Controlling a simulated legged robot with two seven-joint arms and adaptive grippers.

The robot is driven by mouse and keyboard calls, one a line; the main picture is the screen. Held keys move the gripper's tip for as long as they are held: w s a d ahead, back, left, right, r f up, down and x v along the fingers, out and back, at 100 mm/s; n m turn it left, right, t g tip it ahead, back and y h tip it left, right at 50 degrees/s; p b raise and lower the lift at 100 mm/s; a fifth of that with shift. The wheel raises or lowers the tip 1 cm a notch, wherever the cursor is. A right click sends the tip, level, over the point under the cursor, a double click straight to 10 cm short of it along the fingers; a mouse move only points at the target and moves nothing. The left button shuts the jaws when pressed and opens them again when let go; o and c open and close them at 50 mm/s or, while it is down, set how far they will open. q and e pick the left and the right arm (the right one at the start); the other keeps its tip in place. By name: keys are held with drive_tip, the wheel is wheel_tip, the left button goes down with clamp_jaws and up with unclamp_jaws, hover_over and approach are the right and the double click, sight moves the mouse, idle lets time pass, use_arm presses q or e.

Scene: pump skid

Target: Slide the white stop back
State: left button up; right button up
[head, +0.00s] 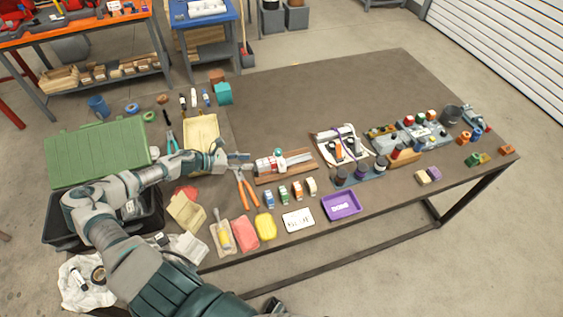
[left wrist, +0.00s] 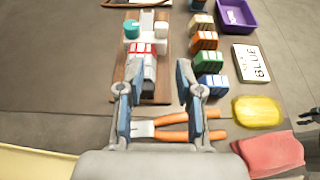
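A wooden board (head: 302,163) carries a slide fixture with a red-and-white block (head: 264,164), a teal knob (head: 278,153) and white parts; the white stop (left wrist: 148,22) seems to be the white piece beside the knob (left wrist: 131,28) in the left wrist view. My left gripper (head: 246,160) is open and empty, just left of the board's near end in the head view. In the left wrist view its two fingers (left wrist: 160,92) stand apart, with the fixture's grey end ahead. A dark part at the right edge of the left wrist view may be my right gripper (left wrist: 310,116); its fingers are unclear.
Orange-handled pliers (left wrist: 178,127) lie below my left fingers. Several small coloured blocks (left wrist: 207,61) line the board's side, near a purple tray (head: 341,206) and a label card (head: 298,219). A cream tray (head: 201,131) lies behind my left wrist. The table's far middle is clear.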

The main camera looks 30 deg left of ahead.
sight(280, 161)
use_arm(q)
drive_tip(key=p+x, duration=0.1)
drive_tip(key=x, duration=1.4)
drive_tip(key=shift+r+p, duration=0.15)
drive_tip(key=shift+p, duration=0.25)
drive_tip(key=shift+w+f, duration=0.3)
use_arm(e)
drive_tip(key=shift+w+a+r, duration=0.1)
drive_tip(key=shift+w+r, duration=0.2)
drive_tip(key=shift+w, duration=0.2)
drive_tip(key=shift+w+a+r, duration=0.1)
drive_tip(key=shift+w+r, duration=0.2)
drive_tip(key=shift+w, duration=0.2)
use_arm(q)
drive_tip(key=shift+d, duration=0.1)
